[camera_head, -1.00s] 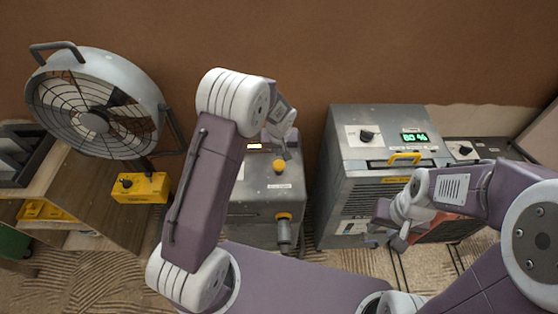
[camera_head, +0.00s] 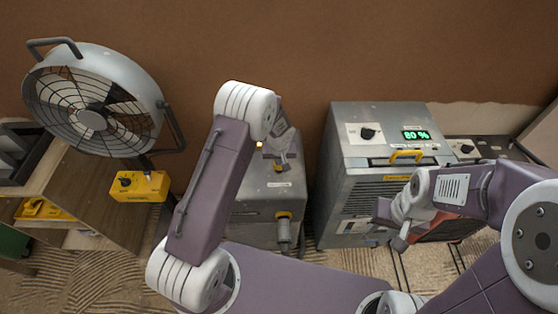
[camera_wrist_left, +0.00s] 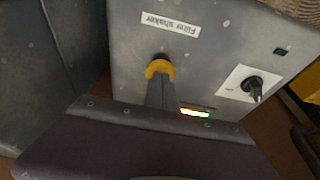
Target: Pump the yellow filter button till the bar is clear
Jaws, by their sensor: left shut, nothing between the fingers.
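The yellow filter button (camera_wrist_left: 157,68) is on the grey metal box (camera_head: 263,207), beside an upside-down "Filter shaker" label in the left wrist view. My left gripper (camera_head: 280,165) is shut and empty. Its fingertips (camera_wrist_left: 160,84) overlap the button and cover part of it; in the head view they hide it. I cannot tell whether the button is pressed down. The lit bar (camera_wrist_left: 195,112) is partly cut off by my gripper body and shows red-orange, yellow, green and whitish parts. My right gripper (camera_head: 388,240) hangs before the larger grey unit, its jaw state unclear.
A dark knob (camera_wrist_left: 252,86) on a white plate sits beside the bar. The larger grey unit (camera_head: 345,165) with a green "80 %" display (camera_head: 416,135) stands to the right. A fan (camera_head: 92,105) and yellow control box (camera_head: 140,186) stand left.

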